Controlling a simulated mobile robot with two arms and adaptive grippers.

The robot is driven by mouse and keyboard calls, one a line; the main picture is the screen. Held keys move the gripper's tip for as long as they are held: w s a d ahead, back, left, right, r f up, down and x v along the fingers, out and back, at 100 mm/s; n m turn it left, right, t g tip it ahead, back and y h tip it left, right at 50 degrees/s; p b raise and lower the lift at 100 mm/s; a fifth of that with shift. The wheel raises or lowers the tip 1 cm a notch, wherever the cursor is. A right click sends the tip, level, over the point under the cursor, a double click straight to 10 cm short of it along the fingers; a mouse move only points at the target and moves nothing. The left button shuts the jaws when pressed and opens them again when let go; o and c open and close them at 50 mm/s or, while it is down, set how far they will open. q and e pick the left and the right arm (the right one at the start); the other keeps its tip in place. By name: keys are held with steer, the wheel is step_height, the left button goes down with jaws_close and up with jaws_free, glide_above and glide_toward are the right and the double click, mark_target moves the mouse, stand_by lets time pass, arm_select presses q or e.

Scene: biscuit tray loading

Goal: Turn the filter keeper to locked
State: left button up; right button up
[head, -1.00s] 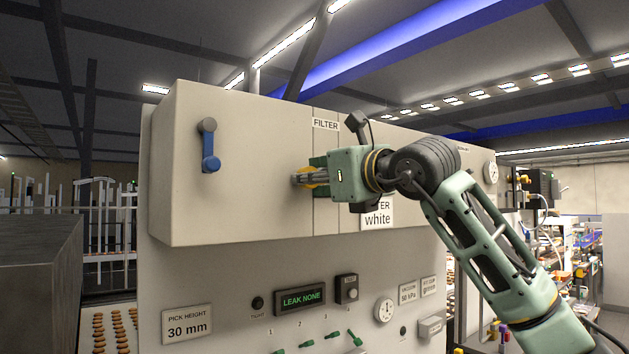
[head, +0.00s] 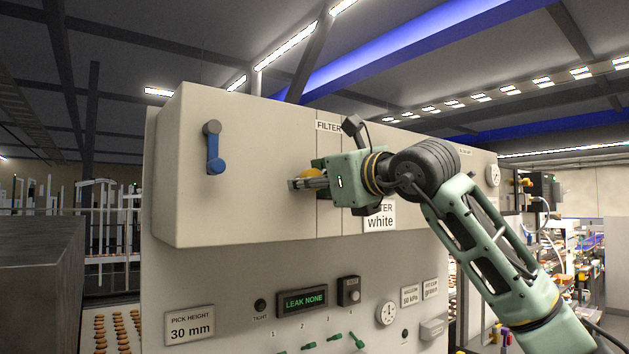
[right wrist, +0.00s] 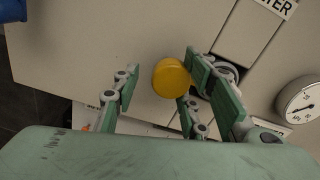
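A round yellow knob (head: 311,173), which I take to be the filter keeper, sits on the beige cabinet front near the seam under the FILTER label. In the right wrist view the knob (right wrist: 171,78) lies between my fingers. My right gripper (head: 306,180) is at the knob in the head view. In the right wrist view its fingers (right wrist: 158,88) are spread, one side left of the knob with a clear gap, the other close on its right. I cannot tell whether the right side touches it. My left gripper is out of view.
A blue-handled lever (head: 212,153) hangs down on the cabinet's left part. A white-card label (head: 379,217) is below my gripper. A lower panel holds a LEAK NONE display (head: 302,301), switches and a gauge (head: 388,314). A grey block (head: 40,265) stands at left.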

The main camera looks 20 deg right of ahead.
steer(key=shift+d, duration=0.2)
steer(key=v, duration=1.1)
steer(key=shift+s, duration=0.4)
steer(key=shift+d, duration=0.1)
